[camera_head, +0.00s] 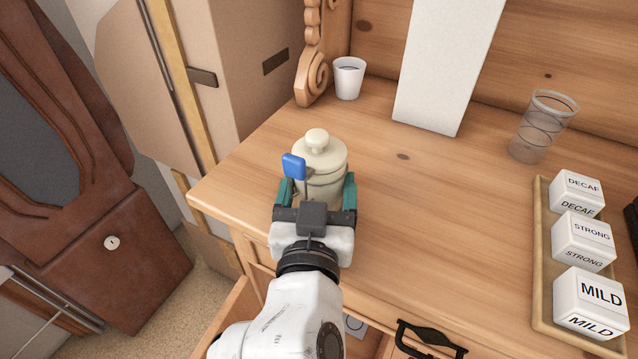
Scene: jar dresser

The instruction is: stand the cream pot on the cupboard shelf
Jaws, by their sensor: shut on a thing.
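The cream pot (326,158) is a lidded cream jar with a round knob, and a blue tag (294,166) hangs at its left side. It is upright over the left front part of the wooden dresser top. My gripper (318,194) is shut on the pot, with one green-padded finger on each side of its body. The pot's base is hidden behind the gripper, so I cannot tell whether it touches the dresser top. No cupboard shelf can be clearly made out.
On the dresser top (410,205) stand a white cup (348,78), a tall white panel (447,70), a clear glass (543,127) and a tray (541,270) of labelled white boxes. A drawer (238,318) stands open below. The middle top is clear. A brown wooden door (105,225) is at left.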

